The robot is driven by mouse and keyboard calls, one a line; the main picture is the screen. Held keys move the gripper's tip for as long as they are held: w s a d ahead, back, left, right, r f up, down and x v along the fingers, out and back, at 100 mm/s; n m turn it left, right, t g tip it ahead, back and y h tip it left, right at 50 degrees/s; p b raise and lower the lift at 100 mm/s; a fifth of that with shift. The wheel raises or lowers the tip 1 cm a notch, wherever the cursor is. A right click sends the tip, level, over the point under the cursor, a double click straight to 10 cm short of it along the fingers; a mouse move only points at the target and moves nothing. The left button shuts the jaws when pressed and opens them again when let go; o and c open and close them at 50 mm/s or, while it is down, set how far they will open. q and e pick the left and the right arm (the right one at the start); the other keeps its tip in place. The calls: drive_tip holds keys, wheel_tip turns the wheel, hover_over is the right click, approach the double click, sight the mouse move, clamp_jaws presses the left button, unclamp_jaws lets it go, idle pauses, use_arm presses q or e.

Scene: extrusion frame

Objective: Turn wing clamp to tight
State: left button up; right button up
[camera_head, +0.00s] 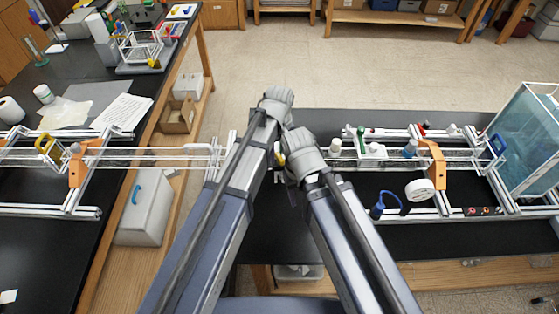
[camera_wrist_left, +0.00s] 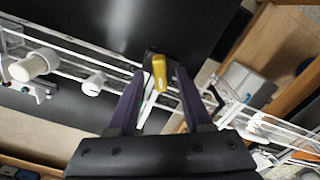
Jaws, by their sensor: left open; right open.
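A yellow wing handle (camera_wrist_left: 159,72), likely the wing clamp's, stands on a dark block at the frame rail in the left wrist view. My left gripper (camera_wrist_left: 160,80) is open, its two dark fingers either side of the yellow handle with a gap on each side. In the head view a small bit of yellow (camera_head: 280,159) shows between my two wrists. The left gripper (camera_head: 278,98) is the higher one there, its fingers hidden. My right gripper (camera_head: 303,155) is just below and to the right; its fingers are mostly hidden under the wrist.
White rails (camera_head: 150,150) run across the gap between two black benches. An orange bracket (camera_head: 432,160), a white round part (camera_head: 420,190), a blue looped part (camera_head: 385,205) and a clear tank (camera_head: 530,135) stand at the right. Bare black bench (camera_head: 345,122) lies behind the rails.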

use_arm(q)
drive_tip(key=shift+f, duration=0.45)
drive_tip(key=shift+c, duration=0.2)
clamp_jaws()
